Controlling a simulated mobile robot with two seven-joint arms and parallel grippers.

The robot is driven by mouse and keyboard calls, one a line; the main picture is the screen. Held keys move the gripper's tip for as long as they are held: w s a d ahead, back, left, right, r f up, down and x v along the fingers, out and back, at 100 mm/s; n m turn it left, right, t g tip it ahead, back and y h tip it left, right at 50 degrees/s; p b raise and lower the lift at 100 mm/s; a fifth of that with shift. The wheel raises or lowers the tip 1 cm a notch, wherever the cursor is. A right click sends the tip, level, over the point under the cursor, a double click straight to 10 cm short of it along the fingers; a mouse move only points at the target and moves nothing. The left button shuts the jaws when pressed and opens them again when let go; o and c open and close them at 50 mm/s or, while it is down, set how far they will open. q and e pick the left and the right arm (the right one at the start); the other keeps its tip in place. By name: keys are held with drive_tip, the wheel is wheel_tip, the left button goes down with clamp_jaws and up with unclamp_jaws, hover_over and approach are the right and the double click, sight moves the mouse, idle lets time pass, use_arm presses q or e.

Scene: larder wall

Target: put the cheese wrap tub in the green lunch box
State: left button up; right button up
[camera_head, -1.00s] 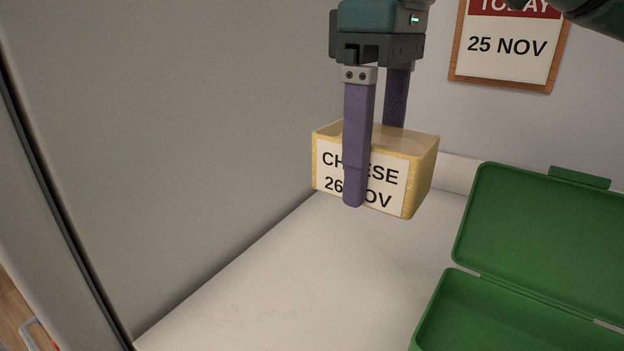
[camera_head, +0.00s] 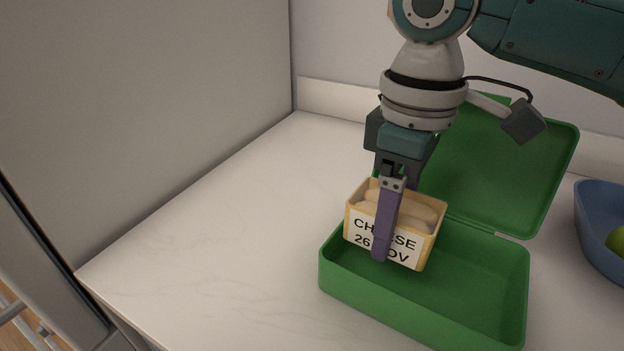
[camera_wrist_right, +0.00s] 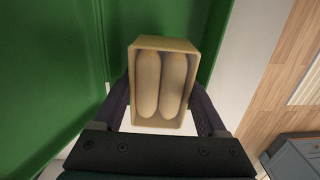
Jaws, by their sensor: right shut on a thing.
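The cheese wrap tub (camera_head: 421,232) is a yellow open-topped box with a white label reading CHEESE 26 NOV. My right gripper (camera_head: 384,255) is shut on it, with one purple finger across the label. The tub is slightly tilted over the left part of the open green lunch box (camera_head: 425,322); I cannot tell whether it touches the box floor. In the right wrist view the tub (camera_wrist_right: 134,85) sits between both fingers, with two pale wraps inside. The green lunch box (camera_wrist_right: 50,80) also shows there. My left gripper is not in view.
The lunch box lid (camera_head: 500,165) stands open at the back. A blue bowl (camera_head: 600,235) with a green item is at the right edge. A tall grey panel (camera_head: 150,100) bounds the left side. The white counter (camera_head: 230,240) left of the lunch box is clear.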

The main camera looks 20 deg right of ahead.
sight(383, 268)
drive_tip(key=shift+f+b, duration=0.45)
drive_tip(key=shift+f, duration=2.2)
drive_tip(key=o, duration=1.5)
drive_tip(key=shift+f, duration=0.15)
drive_tip(key=shift+c, duration=0.2)
wheel_tip(383, 268, up, 12)
drive_tip(key=shift+p, duration=1)
drive_tip(key=shift+r, duration=0.2)
